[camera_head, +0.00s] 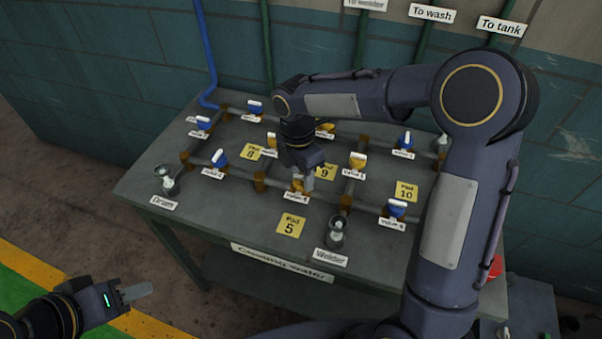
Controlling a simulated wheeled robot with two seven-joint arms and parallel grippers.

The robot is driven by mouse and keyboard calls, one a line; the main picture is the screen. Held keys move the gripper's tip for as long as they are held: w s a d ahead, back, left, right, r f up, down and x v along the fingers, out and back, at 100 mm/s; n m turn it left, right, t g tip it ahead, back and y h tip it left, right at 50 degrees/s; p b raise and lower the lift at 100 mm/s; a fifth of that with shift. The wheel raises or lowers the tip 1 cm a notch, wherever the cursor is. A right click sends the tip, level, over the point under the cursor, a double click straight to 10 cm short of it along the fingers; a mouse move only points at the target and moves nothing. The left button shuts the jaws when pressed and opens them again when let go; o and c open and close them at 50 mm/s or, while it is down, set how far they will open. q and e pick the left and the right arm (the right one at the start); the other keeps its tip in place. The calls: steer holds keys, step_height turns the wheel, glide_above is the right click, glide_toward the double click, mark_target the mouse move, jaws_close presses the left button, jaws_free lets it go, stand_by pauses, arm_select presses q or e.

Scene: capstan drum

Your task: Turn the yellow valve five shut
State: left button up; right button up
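A yellow-handled valve (297,186) sits on the front pipe of the bench, just behind the yellow Pad 5 plate (291,225). Its small label is partly covered and hard to read; its place behind Pad 5 suggests valve five. My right gripper (309,179) comes down from above at this valve, its fingers beside or touching the handle; contact and finger gap cannot be made out. The gripper hides part of the handle, so its angle is unclear. My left gripper (137,291) is empty, low at the left, away from the bench; its fingers overlap in view.
Other yellow valves (357,160) and blue valves (220,158) stand close by on the pipes. A drum fitting (168,182) and a welder fitting (336,234) rise near the bench's front edge. Bare bench top (225,215) lies front left. A wall stands behind.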

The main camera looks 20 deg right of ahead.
steer(key=c, duration=0.4)
steer(key=shift+c, duration=0.2)
steer(key=shift+m, duration=0.3)
steer(key=m, duration=0.3)
steer(key=shift+r+m, duration=0.1)
steer(key=shift+m, duration=0.2)
steer(key=m, duration=0.3)
steer(key=shift+d+m, duration=0.1)
steer(key=shift+m, duration=0.2)
steer(key=m, duration=0.5)
steer(key=shift+y, duration=0.4)
steer(key=shift+m+t, duration=0.3)
steer(key=shift+m, duration=2.2)
